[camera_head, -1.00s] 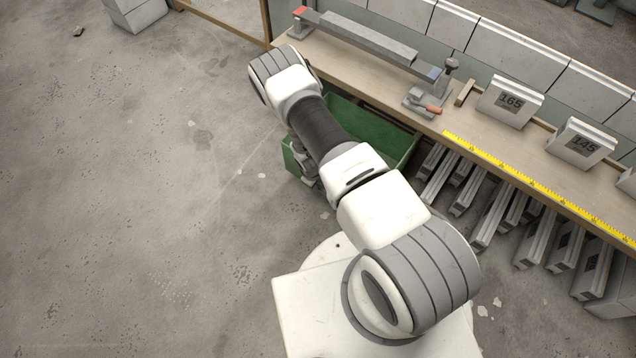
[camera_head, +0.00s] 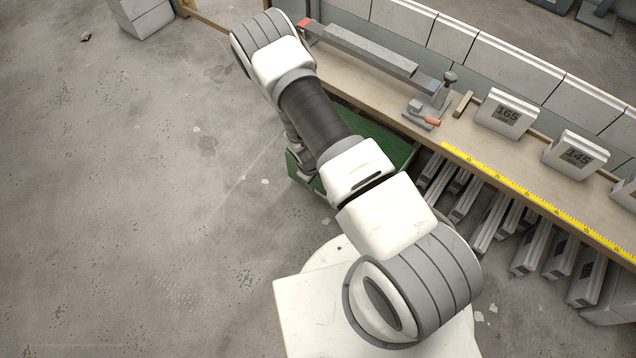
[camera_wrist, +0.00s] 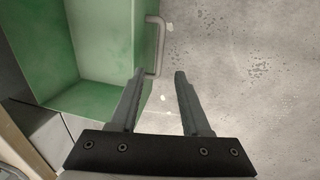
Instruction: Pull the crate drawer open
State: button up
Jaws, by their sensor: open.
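The green crate drawer (camera_head: 393,143) sticks out from under the workbench, partly hidden behind my arm. In the wrist view the open-topped drawer (camera_wrist: 95,60) fills the upper left, and its inside looks empty where it shows. A grey bar handle (camera_wrist: 158,45) stands on its front face. My gripper (camera_wrist: 159,72) is open and empty. Its fingertips are at the near end of the handle, one on each side in the picture. I cannot tell whether they touch it. In the head view my arm hides most of the gripper.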

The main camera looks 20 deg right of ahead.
jog(key=r, duration=0.3)
jog(key=r+p, duration=0.1)
jog(key=r, duration=0.1)
jog(key=shift+s+a+r, duration=0.35)
jog(key=shift+s+a, duration=0.05)
jog(key=w+r+m+t+y, duration=0.1)
jog(key=w+r+m, duration=0.1)
jog(key=r, duration=1.3)
jog(key=w+r+m+t, duration=0.1)
jog(key=w+r+m, duration=0.1)
jog(key=r, duration=1.3)
jog(key=s+d+r+m, duration=0.1)
jog(key=s+r, duration=0.3)
jog(key=r, duration=0.3)
jog(key=s+r+m, duration=0.1)
jog(key=s+r, duration=0.3)
jog(key=r, duration=0.4)
jog(key=s+d+r+m+t, duration=0.1)
jog(key=s+r, duration=0.3)
jog(key=s, duration=0.3)
jog(key=s+r+m+t, duration=0.1)
jog(key=s+r, duration=0.3)
jog(key=s, duration=0.3)
notch_tip(320, 180, up, 17)
jog(key=p, duration=1.7)
jog(key=shift+d+y, duration=0.15)
jog(key=shift+y, duration=0.25)
